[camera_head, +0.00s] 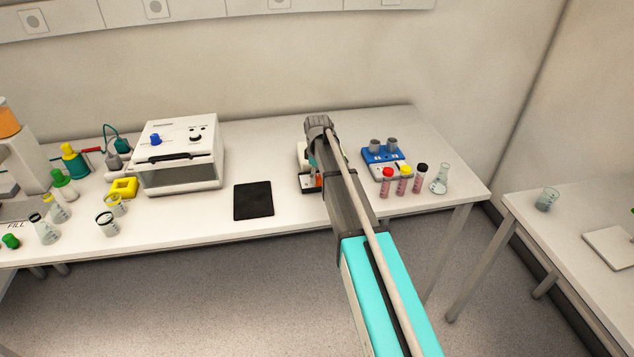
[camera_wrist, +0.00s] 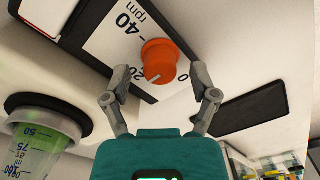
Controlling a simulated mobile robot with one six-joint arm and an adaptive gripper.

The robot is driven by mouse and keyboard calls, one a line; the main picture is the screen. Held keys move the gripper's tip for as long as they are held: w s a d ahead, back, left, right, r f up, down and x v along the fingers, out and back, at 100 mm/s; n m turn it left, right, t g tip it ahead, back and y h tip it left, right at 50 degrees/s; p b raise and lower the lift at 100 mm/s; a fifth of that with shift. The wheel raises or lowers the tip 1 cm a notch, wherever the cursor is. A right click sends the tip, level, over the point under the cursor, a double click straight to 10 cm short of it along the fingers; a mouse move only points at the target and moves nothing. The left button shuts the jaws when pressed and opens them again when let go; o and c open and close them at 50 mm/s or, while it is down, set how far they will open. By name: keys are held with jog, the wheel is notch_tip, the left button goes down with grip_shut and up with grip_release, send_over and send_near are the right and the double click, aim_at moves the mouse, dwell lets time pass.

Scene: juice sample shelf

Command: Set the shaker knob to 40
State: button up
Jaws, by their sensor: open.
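The orange shaker knob (camera_wrist: 159,60) sits on a white panel with a black-printed rpm scale (camera_wrist: 128,30) in the wrist view. The marks 40, 20 and 0 can be read. The knob's pale pointer line faces the side between 20 and 0; the exact value is hard to tell. My gripper (camera_wrist: 160,74) is open, one finger on each side of the knob, with visible gaps. In the head view the shaker (camera_head: 306,187) is mostly hidden behind my arm, with a small orange patch (camera_head: 319,182) showing.
In the head view a black pad (camera_head: 253,201) lies left of the shaker, and a blue device (camera_head: 382,155) and several capped tubes (camera_head: 402,183) stand right.

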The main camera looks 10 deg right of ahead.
jog(key=shift+f, duration=0.5)
grip_shut()
